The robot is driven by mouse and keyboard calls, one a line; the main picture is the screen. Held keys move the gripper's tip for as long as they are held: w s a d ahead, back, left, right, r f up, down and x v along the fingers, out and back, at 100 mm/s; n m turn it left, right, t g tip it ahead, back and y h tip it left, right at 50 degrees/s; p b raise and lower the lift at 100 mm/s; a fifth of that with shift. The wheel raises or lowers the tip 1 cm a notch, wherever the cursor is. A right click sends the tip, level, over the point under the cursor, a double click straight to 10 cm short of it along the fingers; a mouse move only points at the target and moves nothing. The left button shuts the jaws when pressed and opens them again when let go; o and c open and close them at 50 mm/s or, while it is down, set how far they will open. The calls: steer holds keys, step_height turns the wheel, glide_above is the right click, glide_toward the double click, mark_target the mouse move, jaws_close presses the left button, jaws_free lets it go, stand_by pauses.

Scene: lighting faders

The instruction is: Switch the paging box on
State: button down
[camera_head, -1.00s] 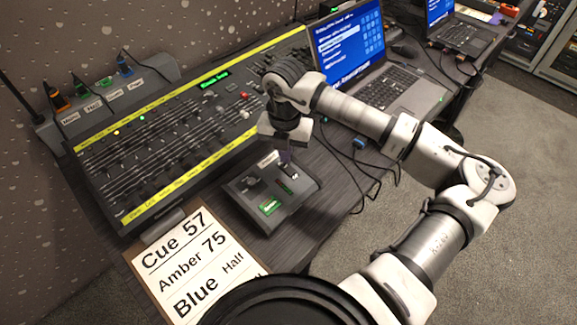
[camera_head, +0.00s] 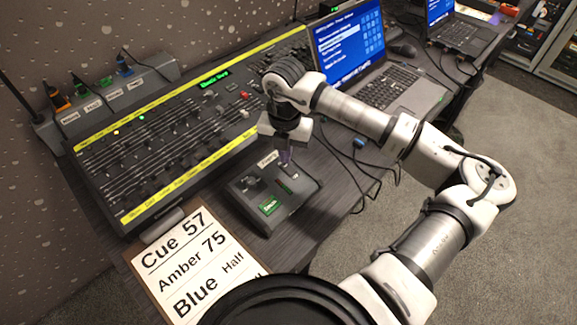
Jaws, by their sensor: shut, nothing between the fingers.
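A small dark box (camera_head: 282,215) sits on the desk in front of the lighting console. My gripper (camera_head: 285,158) is shut and empty, pointing down at the back right part of the box top. It covers part of a slot or switch (camera_head: 289,171) there. I cannot tell whether the fingertips touch it.
The fader console (camera_head: 160,150) with yellow strips lies behind and left. A cue card (camera_head: 190,255) lies at the front left. A laptop (camera_head: 385,85) stands at the back right, with cables (camera_head: 370,170) between it and the box.

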steer(key=shift+f+b, duration=0.8)
stand_by(0.4)
steer(key=shift+r+p, duration=1.25)
steer(key=shift+r, duration=2.25)
